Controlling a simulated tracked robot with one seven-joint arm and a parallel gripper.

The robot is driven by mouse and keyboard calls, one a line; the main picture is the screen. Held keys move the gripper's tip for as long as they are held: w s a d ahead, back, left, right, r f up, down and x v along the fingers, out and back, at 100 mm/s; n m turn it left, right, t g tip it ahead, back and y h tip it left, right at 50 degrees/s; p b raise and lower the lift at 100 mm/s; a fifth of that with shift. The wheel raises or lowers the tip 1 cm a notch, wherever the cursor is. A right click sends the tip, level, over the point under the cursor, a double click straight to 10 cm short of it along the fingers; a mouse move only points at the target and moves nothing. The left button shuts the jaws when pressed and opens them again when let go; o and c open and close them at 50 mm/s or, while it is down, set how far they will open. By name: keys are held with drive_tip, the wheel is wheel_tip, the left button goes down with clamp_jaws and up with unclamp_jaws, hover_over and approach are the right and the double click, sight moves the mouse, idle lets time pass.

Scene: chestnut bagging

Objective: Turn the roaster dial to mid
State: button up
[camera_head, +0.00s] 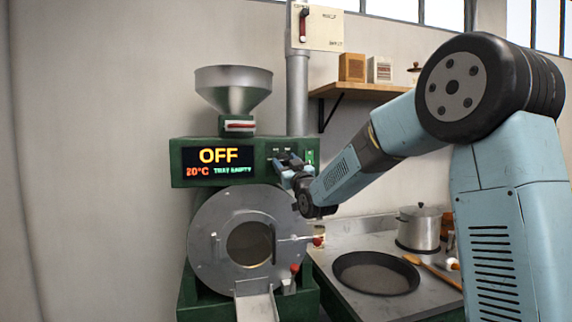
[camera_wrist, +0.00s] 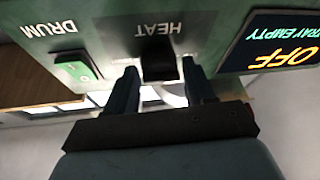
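The green roaster (camera_head: 190,150) stands on the left in the head view. Its display (camera_head: 218,162) reads OFF, 20°C and TRAY EMPTY. My gripper (camera_head: 284,162) is at the right part of the control panel and largely hides the dial there. In the wrist view, which is upside down, the black heat dial (camera_wrist: 159,60) sits under the label HEAT. My gripper's two fingers (camera_wrist: 160,82) are open, one on each side of the dial, with a visible gap to it. I cannot tell which setting the dial points to.
A green DRUM switch (camera_wrist: 77,69) is beside the heat dial. A metal hopper (camera_head: 233,90) tops the roaster. The round drum door (camera_head: 208,240) is below the panel. On the right are a counter (camera_head: 345,232) with a dark pan (camera_head: 376,274), and a pot (camera_head: 419,232).

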drive_tip(key=c, duration=0.7)
